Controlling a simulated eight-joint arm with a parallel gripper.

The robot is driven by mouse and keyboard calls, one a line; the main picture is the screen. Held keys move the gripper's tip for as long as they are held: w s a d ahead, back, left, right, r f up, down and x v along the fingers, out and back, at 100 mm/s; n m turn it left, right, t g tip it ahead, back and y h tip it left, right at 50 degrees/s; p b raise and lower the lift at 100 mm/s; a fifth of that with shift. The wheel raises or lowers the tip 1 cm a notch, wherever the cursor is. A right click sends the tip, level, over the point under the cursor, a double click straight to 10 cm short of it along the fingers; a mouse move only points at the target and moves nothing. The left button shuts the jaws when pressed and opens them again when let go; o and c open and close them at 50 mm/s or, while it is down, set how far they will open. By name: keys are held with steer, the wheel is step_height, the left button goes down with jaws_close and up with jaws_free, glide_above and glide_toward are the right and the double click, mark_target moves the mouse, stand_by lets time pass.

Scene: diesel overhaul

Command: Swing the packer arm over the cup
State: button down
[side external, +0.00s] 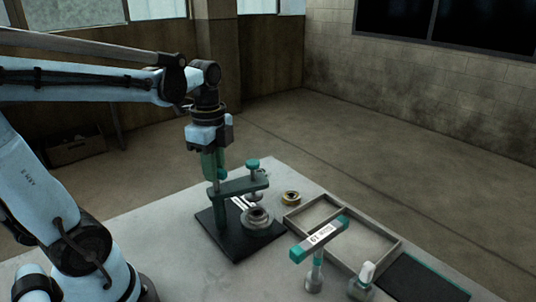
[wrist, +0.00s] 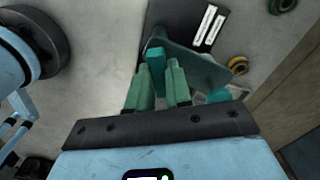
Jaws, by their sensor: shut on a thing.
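The packer arm (side external: 238,186) is a flat teal-green bar on a post that stands on a black base plate (side external: 222,236). Its free end carries a plunger with a teal knob (side external: 252,165). The metal cup (side external: 257,220) sits on the plate, with the plunger foot just above or behind it in the side view; exact alignment is unclear. My gripper (side external: 214,174) points down at the post end and is shut on the arm's teal handle. In the wrist view, the handle (wrist: 155,62) shows at the fingertips (wrist: 160,70), the bar (wrist: 195,68) runs right, and the cup is largely hidden.
A brass ring (side external: 290,198) lies right of the plate. A shallow divided tray (side external: 388,252) stands on the table's right, with a teal-handled T-shaped tool (side external: 319,238), a small bottle (side external: 363,280) and a dark mat (side external: 422,280) nearby.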

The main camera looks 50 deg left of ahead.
steer(key=shift+m, duration=1)
steer(key=m, duration=0.3)
steer(key=c, duration=1)
jaws_free()
steer(key=shift+c, duration=0.2)
steer(key=shift+r, duration=0.1)
steer(key=shift+r, duration=2.65)
